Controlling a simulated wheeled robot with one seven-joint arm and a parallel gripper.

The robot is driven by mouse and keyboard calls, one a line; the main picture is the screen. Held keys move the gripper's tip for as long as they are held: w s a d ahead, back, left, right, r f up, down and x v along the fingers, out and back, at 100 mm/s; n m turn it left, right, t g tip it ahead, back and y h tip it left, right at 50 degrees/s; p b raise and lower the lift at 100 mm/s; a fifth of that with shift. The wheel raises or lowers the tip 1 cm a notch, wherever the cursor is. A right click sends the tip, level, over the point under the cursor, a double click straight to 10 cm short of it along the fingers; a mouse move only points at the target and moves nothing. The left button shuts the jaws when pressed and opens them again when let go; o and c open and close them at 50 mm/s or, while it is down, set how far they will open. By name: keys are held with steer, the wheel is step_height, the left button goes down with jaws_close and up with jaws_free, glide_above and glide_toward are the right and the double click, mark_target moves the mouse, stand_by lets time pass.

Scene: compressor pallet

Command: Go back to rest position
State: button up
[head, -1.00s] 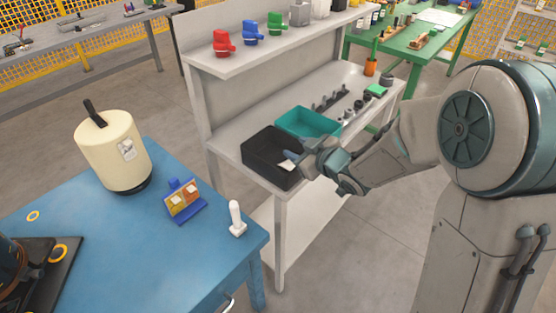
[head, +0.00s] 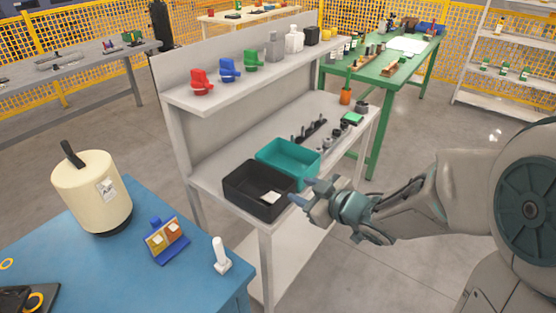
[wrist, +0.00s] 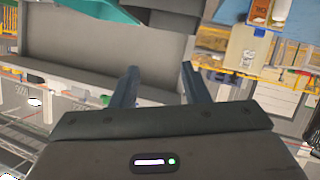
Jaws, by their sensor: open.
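My gripper (head: 308,191) is in front of the grey workbench, just right of the black bin (head: 240,200). Its two fingers are apart in the wrist view (wrist: 160,85), with nothing between them. A small white piece (head: 271,197) lies inside the black bin. The teal bin (head: 305,172) stands right behind the black bin on the bench.
The blue table (head: 110,270) at the left holds a cream tank (head: 90,190), a blue-and-yellow stand (head: 166,240) and a white upright part (head: 221,255). The bench's upper shelf (head: 235,85) holds coloured valves. Open floor (head: 420,180) lies right of the bench.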

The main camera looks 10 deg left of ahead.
steer(key=d+r+m+t+h+p, duration=0.15)
steer(key=d+m+h, duration=0.3)
steer(key=d, duration=0.45)
steer(key=d+r+m+h+p, duration=0.1)
steer(key=d+r+m+h, duration=0.1)
steer(key=d+m+h, duration=0.45)
steer(key=s+d+m+g, duration=0.1)
steer(key=s+d+g, duration=0.1)
steer(key=s, duration=0.3)
steer(key=s+d+r+m+g+p, duration=0.1)
steer(key=s+d+g, duration=0.1)
steer(key=s, duration=0.4)
steer(key=s+d+r+m+g, duration=0.1)
steer(key=s+d+g, duration=0.1)
steer(key=s, duration=0.3)
steer(key=shift+s+g, duration=0.2)
steer(key=shift+g, duration=0.35)
